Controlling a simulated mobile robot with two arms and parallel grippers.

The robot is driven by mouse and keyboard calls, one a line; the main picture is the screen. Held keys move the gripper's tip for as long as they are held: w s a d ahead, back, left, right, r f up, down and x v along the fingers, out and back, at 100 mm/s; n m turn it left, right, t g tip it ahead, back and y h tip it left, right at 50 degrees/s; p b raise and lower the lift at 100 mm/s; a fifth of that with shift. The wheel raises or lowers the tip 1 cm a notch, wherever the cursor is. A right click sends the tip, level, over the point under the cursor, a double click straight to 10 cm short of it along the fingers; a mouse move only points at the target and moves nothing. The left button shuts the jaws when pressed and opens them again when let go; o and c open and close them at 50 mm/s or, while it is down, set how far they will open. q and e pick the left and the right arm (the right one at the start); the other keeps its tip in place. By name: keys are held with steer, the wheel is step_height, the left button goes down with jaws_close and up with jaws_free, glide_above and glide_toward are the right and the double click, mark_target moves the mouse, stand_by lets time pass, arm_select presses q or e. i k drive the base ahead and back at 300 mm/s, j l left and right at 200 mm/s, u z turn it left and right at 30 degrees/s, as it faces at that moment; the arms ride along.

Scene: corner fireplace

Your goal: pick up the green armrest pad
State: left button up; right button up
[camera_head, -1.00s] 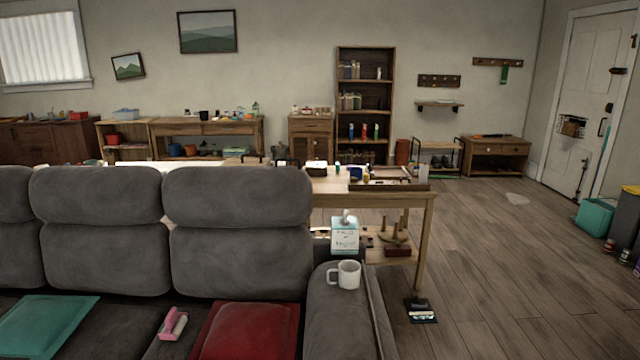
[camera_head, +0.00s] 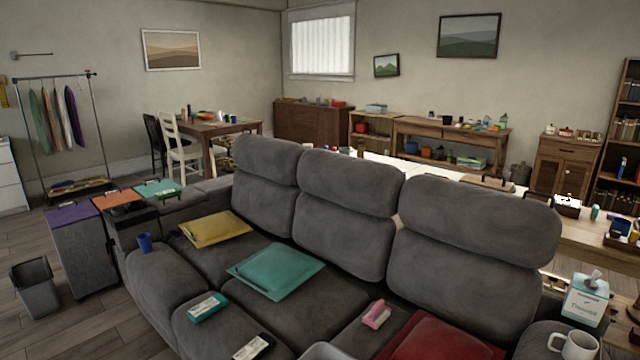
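A green-teal flat pad (camera_head: 158,188) with a dark handle-like part lies at the far end of a row of flat coloured tops, left of the sofa. An orange one (camera_head: 118,197) and a purple one (camera_head: 75,213) lie nearer in that row. A larger teal cushion (camera_head: 275,268) lies flat on the middle seat of the grey sofa (camera_head: 345,210). I cannot tell for certain which green piece is the armrest pad. Neither gripper shows in the head view.
A blue cup (camera_head: 145,243) stands on the sofa's left armrest. A white mug (camera_head: 573,341) and a tissue box (camera_head: 586,300) are at the right. Yellow (camera_head: 215,229) and red (camera_head: 440,338) cushions lie on seats. A grey bin (camera_head: 36,288) stands on the left floor.

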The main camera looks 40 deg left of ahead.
mark_target(161, 195)
steer(key=u, duration=2.25)
steer(key=i+j+u, duration=0.35)
steer(key=i, duration=0.5)
steer(key=i+u, duration=0.4)
steer(key=i, duration=0.45)
steer(key=i+z, duration=0.1)
steer(key=i, duration=0.55)
steer(key=i+j, duration=0.1)
steer(key=i, duration=0.55)
steer(key=i+j+z, duration=0.15)
steer(key=i, duration=0.55)
steer(key=i+j+z, duration=0.1)
steer(key=i+z, duration=0.3)
steer(key=i+j+z, duration=0.15)
steer(key=z, duration=0.3)
steer(key=i+j+z, duration=0.55)
steer(key=z, duration=0.25)
steer(key=i+j+z, duration=0.1)
steer(key=j+z, duration=0.35)
steer(key=j, duration=0.1)
